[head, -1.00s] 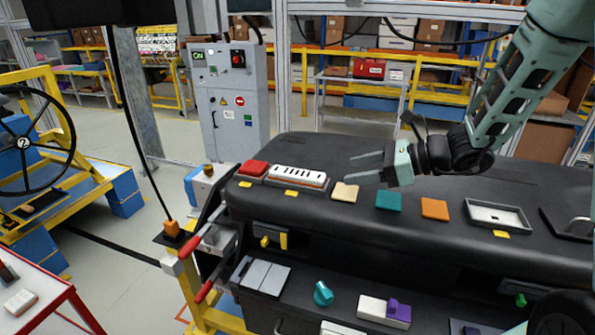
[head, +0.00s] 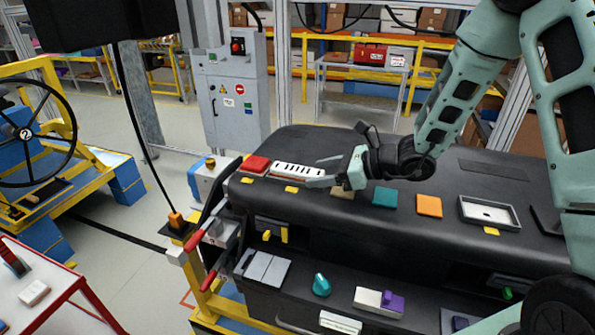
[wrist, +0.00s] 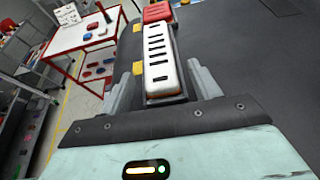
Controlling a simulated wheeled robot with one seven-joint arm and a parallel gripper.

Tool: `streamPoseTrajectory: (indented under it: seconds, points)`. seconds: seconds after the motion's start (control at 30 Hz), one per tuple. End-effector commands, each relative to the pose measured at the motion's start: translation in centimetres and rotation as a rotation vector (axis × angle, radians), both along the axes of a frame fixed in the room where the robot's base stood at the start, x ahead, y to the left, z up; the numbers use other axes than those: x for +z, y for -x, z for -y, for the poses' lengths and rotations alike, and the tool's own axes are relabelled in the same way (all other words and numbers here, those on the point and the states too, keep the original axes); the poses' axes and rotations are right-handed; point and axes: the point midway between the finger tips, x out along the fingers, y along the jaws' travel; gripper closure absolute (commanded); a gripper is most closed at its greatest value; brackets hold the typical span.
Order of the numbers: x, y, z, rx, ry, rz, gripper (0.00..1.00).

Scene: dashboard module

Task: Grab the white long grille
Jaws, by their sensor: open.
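The white long grille (head: 297,169), a narrow white bar with a row of dark slots, lies on the black dashboard top (head: 330,235) toward its left end. It also shows in the wrist view (wrist: 160,62), lengthwise between my two fingers. My gripper (head: 325,171) is open at the right end of the grille in the head view. In the wrist view the fingers (wrist: 164,82) stand on either side of its near part, with a gap on each side. I cannot tell whether the fingertips are level with it or above it.
A red block (head: 256,164) sits just beyond the grille's left end. A beige piece (head: 343,191), a teal square (head: 384,196), an orange square (head: 429,206) and a white tray (head: 489,213) line the dashboard to the right. Red-handled levers (head: 207,225) stand at the left edge.

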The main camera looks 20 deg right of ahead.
Motion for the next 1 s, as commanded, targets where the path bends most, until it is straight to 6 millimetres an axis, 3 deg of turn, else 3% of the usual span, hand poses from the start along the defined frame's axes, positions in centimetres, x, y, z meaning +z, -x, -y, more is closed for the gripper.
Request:
streamPoseTrajectory:
  seconds: [0.03, 0.2, 0.67, 1.0]
  points:
    - [0.0, 0.0, 0.0, 0.000, 0.000, 0.000, 0.38]
    - [0.0, 0.0, 0.0, 0.000, 0.000, 0.000, 0.85]
    - [0.6, 0.0, 0.1, 0.000, 0.000, 0.004, 0.87]
    - [4.9, 0.0, 0.1, -0.001, 0.002, 0.008, 0.87]
